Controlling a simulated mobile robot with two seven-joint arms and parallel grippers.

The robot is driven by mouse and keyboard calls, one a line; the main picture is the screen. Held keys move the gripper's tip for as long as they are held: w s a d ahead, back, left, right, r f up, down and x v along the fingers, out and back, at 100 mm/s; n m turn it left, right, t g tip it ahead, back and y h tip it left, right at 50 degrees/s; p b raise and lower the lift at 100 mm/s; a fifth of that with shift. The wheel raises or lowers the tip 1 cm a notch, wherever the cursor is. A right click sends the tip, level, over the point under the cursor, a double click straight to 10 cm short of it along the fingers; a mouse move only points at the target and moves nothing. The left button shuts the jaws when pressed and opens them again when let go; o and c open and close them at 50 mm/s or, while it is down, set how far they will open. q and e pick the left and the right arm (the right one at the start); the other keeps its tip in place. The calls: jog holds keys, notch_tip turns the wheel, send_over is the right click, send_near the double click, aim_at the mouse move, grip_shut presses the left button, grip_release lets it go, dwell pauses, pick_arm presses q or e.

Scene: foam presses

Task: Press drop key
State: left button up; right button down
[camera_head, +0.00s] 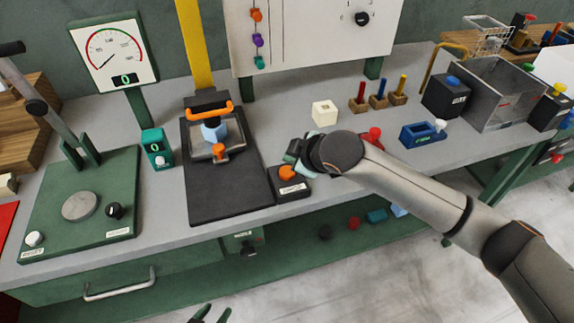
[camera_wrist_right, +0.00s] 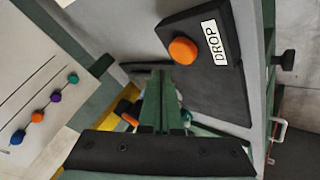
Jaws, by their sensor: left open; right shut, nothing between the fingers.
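The drop key is an orange round button (camera_head: 287,172) on a small black box at the right front corner of the black press base (camera_head: 230,190). In the right wrist view the orange button (camera_wrist_right: 183,50) sits beside a white label reading DROP (camera_wrist_right: 213,43). My right gripper (camera_head: 293,153) is shut and empty, close to the button and just behind it in the head view. In the wrist view its fingertips (camera_wrist_right: 160,76) show just below the button; I cannot tell whether they touch it. My left gripper (camera_head: 210,314) is open and empty at the bottom edge, partly cut off.
A press with an orange handle (camera_head: 208,110) stands left of the key. A cream cube (camera_head: 324,113) and a red knob (camera_head: 375,133) lie near my right forearm. A green lever press (camera_head: 80,205) fills the left. The bench front edge is close to the key.

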aim_at(291, 174)
jog(key=shift+r+p, duration=1.6)
jog(key=shift+r, duration=0.1)
jog(key=shift+f, duration=0.1)
